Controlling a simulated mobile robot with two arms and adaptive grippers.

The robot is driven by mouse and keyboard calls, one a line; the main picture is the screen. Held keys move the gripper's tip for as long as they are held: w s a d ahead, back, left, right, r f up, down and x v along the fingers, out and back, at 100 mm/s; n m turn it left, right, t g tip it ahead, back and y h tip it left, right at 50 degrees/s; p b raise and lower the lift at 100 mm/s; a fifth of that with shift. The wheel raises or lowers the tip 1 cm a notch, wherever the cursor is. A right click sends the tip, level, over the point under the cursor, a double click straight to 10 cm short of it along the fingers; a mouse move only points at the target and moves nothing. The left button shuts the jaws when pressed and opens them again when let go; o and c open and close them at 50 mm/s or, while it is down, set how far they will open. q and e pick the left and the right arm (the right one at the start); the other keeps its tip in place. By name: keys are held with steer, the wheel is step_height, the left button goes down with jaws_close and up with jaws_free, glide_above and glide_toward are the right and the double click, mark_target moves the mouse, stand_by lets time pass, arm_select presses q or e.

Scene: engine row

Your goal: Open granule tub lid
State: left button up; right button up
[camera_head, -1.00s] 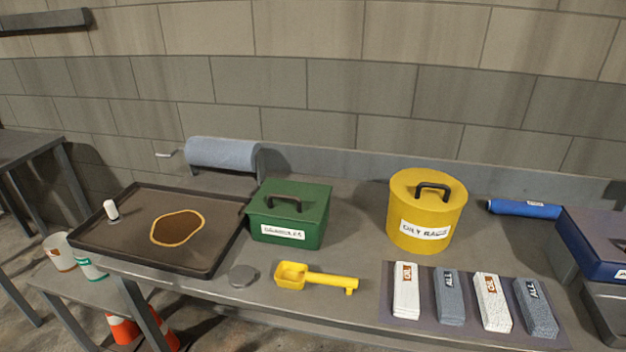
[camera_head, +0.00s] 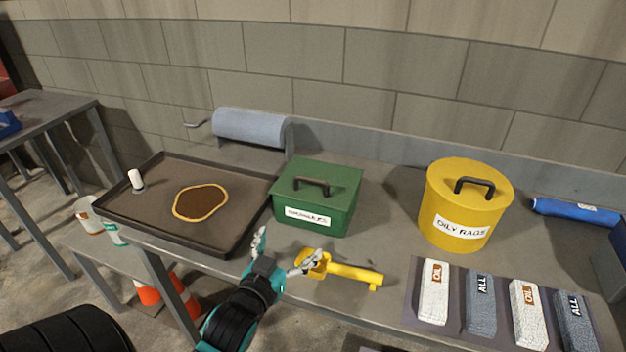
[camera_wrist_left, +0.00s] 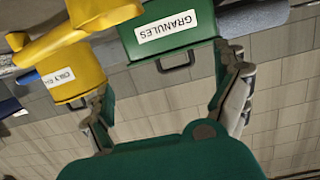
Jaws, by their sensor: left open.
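The green granule tub (camera_head: 318,210) stands on the bench, its green lid (camera_head: 335,176) on top and shut. A dark handle (camera_head: 311,184) arches over the lid. A white label faces the front. My left gripper (camera_head: 287,250) is open and empty, in front of the tub and lower in the picture, apart from it. In the left wrist view the tub (camera_wrist_left: 205,36) appears upside down, with its "GRANULES" label and handle (camera_wrist_left: 175,63) between and beyond the open fingers (camera_wrist_left: 168,98). My right gripper is not in view.
A yellow scoop (camera_head: 345,272) lies close to the right fingertip. A drip tray (camera_head: 130,222) with a brown patch is left of the tub. A blue roll (camera_head: 250,126) is behind. Bench between tub and can is clear.

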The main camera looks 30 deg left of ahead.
mark_target(311, 182)
arm_select(q)
steer(key=w+a+r, duration=0.1)
steer(key=w+a, duration=0.1)
steer(key=w, duration=0.4)
steer(key=w+a+r+t+p, duration=0.1)
steer(key=w+a, duration=0.1)
steer(key=w, duration=0.3)
steer(key=w+a+r+t+p, duration=0.1)
steer(key=w, duration=0.5)
steer(key=shift+w+a+r+y, duration=0.25)
steer(key=shift+w+a+y, duration=0.05)
steer(key=shift+a+y, duration=0.1)
